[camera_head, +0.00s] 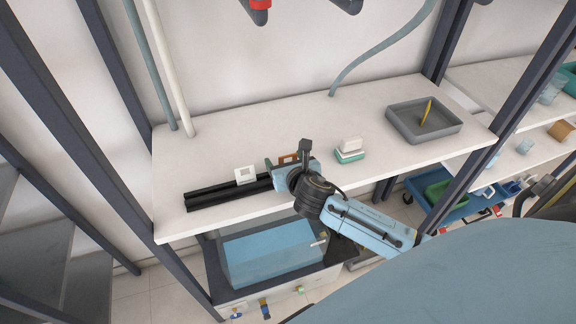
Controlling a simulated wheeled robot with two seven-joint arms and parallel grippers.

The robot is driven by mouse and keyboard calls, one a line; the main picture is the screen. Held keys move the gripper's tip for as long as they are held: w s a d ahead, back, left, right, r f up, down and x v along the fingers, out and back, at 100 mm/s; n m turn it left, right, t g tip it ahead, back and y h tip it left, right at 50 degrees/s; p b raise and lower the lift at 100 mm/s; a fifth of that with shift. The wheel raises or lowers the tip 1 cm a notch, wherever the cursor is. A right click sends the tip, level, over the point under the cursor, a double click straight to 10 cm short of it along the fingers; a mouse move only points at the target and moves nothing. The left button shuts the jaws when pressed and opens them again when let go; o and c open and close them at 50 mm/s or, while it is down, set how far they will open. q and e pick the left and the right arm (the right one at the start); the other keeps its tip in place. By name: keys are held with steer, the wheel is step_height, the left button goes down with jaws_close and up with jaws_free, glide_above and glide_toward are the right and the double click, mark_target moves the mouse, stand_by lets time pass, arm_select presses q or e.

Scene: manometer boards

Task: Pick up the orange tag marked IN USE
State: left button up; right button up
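A small orange-brown tag (288,158) lies on the white shelf, just beyond my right gripper; no lettering on it is readable at this size. My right gripper (286,162) reaches in from the lower right, low over the shelf. One fingertip shows at the left of the tag, with a gap between them, so the gripper looks open. The other finger is mostly hidden by the wrist parts. Part of the tag is covered by the gripper. My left gripper is not in view.
Black rails (225,193) lie left of the gripper, with a white square block (245,175) beside them. A white-and-green block (350,151) stands to the right. A grey tray (398,122) holds a yellow item (426,112). The shelf's (240,140) back middle is clear.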

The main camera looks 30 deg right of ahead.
steer(key=c, duration=1)
steer(key=shift+c, duration=0.2)
